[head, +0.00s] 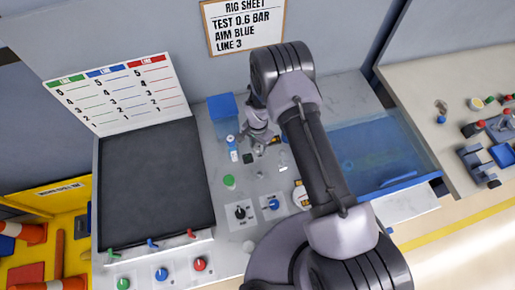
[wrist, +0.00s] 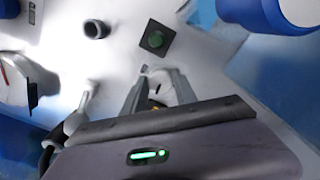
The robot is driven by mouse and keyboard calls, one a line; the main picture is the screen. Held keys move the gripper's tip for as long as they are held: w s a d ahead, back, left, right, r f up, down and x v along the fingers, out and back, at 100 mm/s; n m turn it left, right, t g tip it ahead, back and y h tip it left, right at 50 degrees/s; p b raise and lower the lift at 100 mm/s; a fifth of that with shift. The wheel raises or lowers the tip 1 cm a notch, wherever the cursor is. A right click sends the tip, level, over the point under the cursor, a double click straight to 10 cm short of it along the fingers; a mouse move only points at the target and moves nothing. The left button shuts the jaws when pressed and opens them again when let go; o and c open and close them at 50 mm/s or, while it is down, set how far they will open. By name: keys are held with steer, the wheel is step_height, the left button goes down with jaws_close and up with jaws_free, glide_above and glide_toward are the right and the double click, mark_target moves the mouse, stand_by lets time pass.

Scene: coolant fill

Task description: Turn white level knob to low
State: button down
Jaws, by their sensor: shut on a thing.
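My gripper (head: 262,143) is low over the panel at the back of the bench, right of a small blue-and-white bottle (head: 232,148). In the wrist view its two fingers (wrist: 160,82) are shut on a small pale thing, which looks like the white level knob (wrist: 159,90). The fingers cover most of it, and a brassy bit shows below it. Its pointer and any low marking cannot be read. In the head view the gripper and wrist hide the knob.
A dark round fitting (wrist: 97,29) and a gauge (wrist: 18,83) are to the left. A blue liquid tank (head: 378,150) stands right of my arm.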

mark_target(258, 147)
steer(key=n+b, duration=0.3)
steer(key=n, duration=0.2)
steer(key=shift+b, duration=0.4)
steer(key=shift+n, duration=0.3)
steer(key=c, duration=1)
jaws_free()
steer(key=shift+o, duration=0.2)
step_height(258, 147, up, 17)
steer(key=shift+r+p, duration=0.2)
steer(key=shift+p, duration=0.15)
